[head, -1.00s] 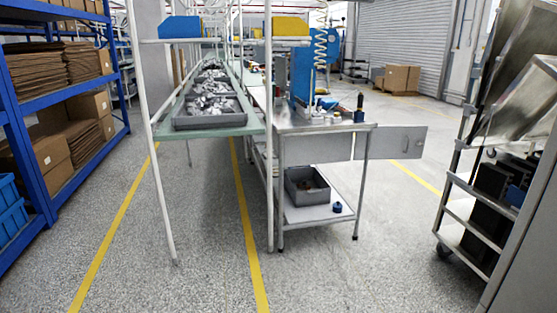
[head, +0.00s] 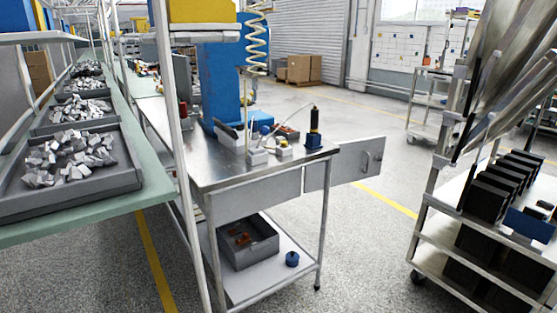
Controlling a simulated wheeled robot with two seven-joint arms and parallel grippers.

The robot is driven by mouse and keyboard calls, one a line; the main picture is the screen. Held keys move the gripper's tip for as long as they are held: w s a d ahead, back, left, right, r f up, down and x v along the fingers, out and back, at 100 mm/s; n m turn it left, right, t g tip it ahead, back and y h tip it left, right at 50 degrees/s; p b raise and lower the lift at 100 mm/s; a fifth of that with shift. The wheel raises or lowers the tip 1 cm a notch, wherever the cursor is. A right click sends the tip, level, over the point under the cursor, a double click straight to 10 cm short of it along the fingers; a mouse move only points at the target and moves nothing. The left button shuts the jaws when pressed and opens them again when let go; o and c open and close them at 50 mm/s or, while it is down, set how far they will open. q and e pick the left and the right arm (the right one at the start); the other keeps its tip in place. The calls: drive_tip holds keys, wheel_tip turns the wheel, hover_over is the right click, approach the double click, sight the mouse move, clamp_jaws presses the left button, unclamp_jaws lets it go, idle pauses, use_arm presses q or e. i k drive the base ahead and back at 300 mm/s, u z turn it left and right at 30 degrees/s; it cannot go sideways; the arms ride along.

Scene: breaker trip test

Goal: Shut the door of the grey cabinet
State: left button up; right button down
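A flat grey panel with a handle (head: 345,162) sticks out to the right of the steel workbench, just below its top. It looks like a door standing open, but I cannot tell whether it belongs to the grey cabinet. Neither of my grippers shows.
The steel workbench (head: 270,172) stands ahead, with a grey bin (head: 262,248) on its lower shelf. A green conveyor table (head: 135,202) with trays of metal parts is at left. A trolley (head: 437,205) stands at right. Floor between bench and trolley is clear.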

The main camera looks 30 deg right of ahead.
sight(355, 161)
drive_tip(key=z, duration=1.8)
drive_tip(key=i, duration=3.1)
drive_tip(key=u, duration=0.3)
